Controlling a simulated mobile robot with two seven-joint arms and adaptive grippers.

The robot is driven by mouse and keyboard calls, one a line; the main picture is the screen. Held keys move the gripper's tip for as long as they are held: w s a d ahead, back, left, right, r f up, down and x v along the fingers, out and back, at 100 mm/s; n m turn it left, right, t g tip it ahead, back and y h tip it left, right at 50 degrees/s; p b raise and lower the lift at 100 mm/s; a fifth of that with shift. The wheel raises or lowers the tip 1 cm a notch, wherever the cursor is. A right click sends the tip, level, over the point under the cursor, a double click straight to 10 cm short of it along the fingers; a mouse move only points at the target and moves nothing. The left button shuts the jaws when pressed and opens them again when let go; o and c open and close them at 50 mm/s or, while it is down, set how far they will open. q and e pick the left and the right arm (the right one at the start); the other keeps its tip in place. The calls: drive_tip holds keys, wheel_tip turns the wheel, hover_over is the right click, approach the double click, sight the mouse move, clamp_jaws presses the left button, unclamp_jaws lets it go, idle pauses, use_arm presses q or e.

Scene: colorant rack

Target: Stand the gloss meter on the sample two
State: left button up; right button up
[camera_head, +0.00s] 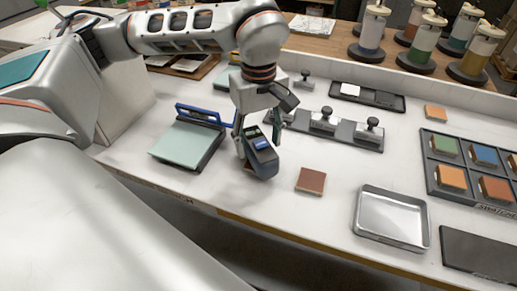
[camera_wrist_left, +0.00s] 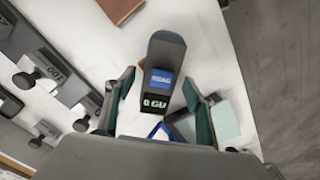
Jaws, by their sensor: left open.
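The gloss meter (camera_head: 261,158) is a dark grey device with a blue screen, right of the pale green panel in the head view. My left gripper (camera_head: 254,138) is above it with fingers around its near end, open. In the left wrist view the meter (camera_wrist_left: 164,62) lies between the two spread fingers of the gripper (camera_wrist_left: 163,100). I cannot tell whether its base touches the table. A reddish-brown square tile (camera_head: 311,181) lies flat to its right, also at the top of the wrist view (camera_wrist_left: 120,8). No label reading sample two is legible.
A pale green panel on a dark base (camera_head: 184,146) with a blue frame is left of the meter. A grey strip with knobbed blocks (camera_head: 345,132) is behind. A metal tray (camera_head: 391,217), a rack of coloured tiles (camera_head: 434,180) and a dark mat (camera_head: 480,255) are right.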

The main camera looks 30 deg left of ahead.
use_arm(q)
wheel_tip(320, 180, up, 8)
drive_tip(key=shift+r+p, duration=0.15)
drive_tip(key=shift+p, duration=0.15)
idle(0.5)
